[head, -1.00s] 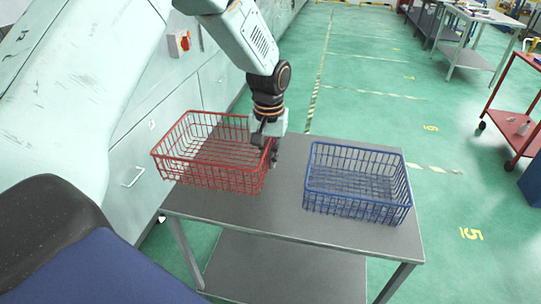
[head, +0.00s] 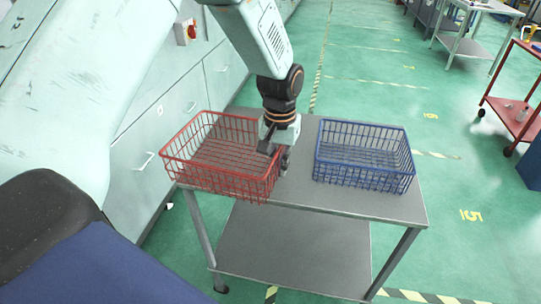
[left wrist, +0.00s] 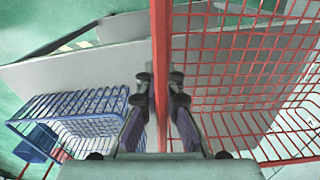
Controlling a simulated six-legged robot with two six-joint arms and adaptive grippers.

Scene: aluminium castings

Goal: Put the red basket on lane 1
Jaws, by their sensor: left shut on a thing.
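The red wire basket (head: 218,180) is at the left of the grey table in the head view, and its left side juts past the table edge. I cannot tell for sure whether its base is clear of the tabletop. My left gripper (head: 279,162) is at the basket's right side, shut on its rim. In the left wrist view the fingers (left wrist: 160,100) stand on both sides of the red basket's wall (left wrist: 161,60), seen edge-on. My right gripper is not in view. I cannot make out which floor marking is lane 1.
A blue wire basket (head: 365,158) stands on the grey table (head: 300,182), right of my gripper. Grey cabinets (head: 215,85) line the left. Green floor with yellow numbers (head: 471,215) lies open to the right. A red cart (head: 515,115) stands at the far right.

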